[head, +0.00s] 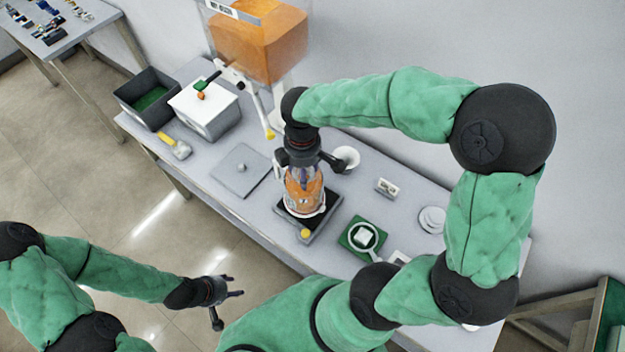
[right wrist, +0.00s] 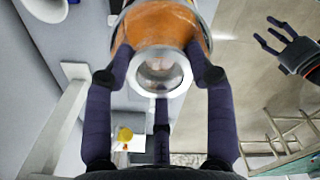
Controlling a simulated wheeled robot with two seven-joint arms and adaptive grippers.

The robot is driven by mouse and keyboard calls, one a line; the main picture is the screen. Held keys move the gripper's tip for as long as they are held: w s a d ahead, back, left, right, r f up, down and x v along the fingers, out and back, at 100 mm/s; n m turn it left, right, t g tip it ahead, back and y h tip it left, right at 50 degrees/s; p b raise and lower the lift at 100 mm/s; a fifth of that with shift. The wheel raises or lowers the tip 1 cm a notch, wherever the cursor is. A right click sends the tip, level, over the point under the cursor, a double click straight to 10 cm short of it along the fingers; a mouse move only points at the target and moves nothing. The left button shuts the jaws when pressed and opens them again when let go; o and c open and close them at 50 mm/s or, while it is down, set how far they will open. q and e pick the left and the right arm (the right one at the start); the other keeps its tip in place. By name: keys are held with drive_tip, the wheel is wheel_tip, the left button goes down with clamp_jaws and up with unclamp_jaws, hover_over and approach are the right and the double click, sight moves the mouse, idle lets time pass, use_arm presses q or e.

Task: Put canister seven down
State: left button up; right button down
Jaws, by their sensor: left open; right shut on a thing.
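The canister (head: 305,192), clear with orange contents and a white label, stands upright at a dark square plate (head: 320,219) with a yellow knob, on the grey table. I cannot tell whether its base touches the plate, and I cannot read its number. My right gripper (head: 302,165) comes down over it from above and is shut on its upper part. In the right wrist view the fingers (right wrist: 160,75) close around the canister's orange body (right wrist: 160,22) and its clear, round, narrow end. My left gripper (head: 226,293) is open and empty, off the table's front side over the floor.
A large orange-filled tank (head: 258,40) stands at the back. Left of it are a dark bin (head: 125,97), a white box (head: 206,108) and a yellow-handled tool (head: 174,147). A grey plate (head: 239,172), white cup (head: 347,157) and green tray (head: 351,243) lie close around the canister.

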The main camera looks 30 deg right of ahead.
sight(312, 169)
drive_tip(key=shift+s+d+f+b, duration=0.2)
drive_tip(key=shift+d+f+b, duration=0.1)
drive_tip(key=shift+d+f, duration=1.05)
drive_tip(key=shift+a+f+b, duration=0.1)
drive_tip(key=shift+f+b, duration=0.35)
drive_tip(key=shift+f, duration=1.3)
drive_tip(key=shift+c, duration=2.1)
unclamp_jaws()
drive_tip(key=shift+f, duration=0.1)
wheel_tip(312, 169, up, 12)
drive_tip(key=p, duration=0.3)
drive_tip(key=shift+r, duration=0.2)
